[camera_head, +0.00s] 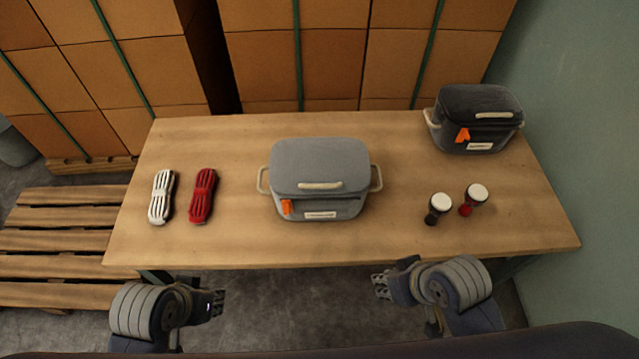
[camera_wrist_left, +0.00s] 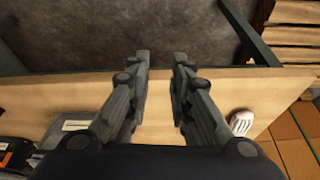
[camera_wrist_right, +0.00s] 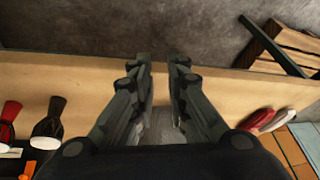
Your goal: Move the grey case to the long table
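The grey case (camera_head: 320,165) sits upright near the middle of a wooden table (camera_head: 400,240). It has a pale handle on its lid, a loop at each side, an orange tag and a white label in front. In the right wrist view a grey patch shows between my right fingers, probably this case. My left gripper (camera_head: 214,304) is open and empty in front of the table's near edge, left of the case. My right gripper (camera_head: 381,285) is open and empty in front of the same edge, right of the case. Neither touches the case. I cannot tell which table is the long one.
A darker case (camera_head: 478,118) stands at the back right. White (camera_head: 161,196) and red (camera_head: 203,195) bundles lie left. Stacked boxes (camera_head: 330,60) rise behind; a slatted pallet (camera_head: 60,235) lies left.

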